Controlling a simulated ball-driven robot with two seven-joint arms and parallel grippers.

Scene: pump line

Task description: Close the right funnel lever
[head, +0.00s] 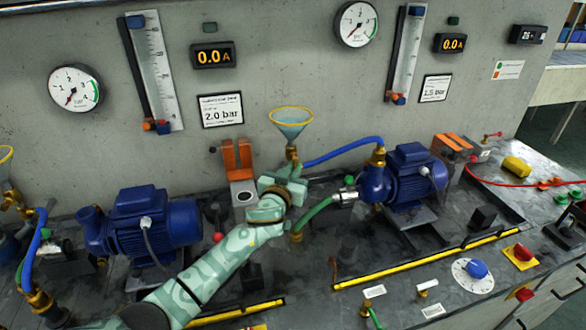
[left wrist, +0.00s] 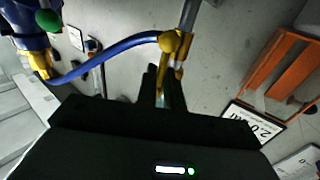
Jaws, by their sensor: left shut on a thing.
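The right funnel (head: 292,122) has a yellow rim and pale blue contents, and stands above a brass valve fitting (head: 292,153). My left gripper (head: 291,170) is at this fitting, just below the funnel. In the left wrist view its dark fingers (left wrist: 163,88) are shut on a narrow piece below the brass fitting (left wrist: 174,45), which appears to be the funnel lever (left wrist: 161,92). The lever is mostly hidden by the fingers, so its angle is hard to tell. My right gripper is not in view.
A blue hose (head: 343,150) runs from the fitting to the right blue pump (head: 415,175). A green hose (head: 317,211) lies just right of my wrist. An orange bracket (head: 237,158) stands close on the left. The left blue pump (head: 150,220) is beside my forearm.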

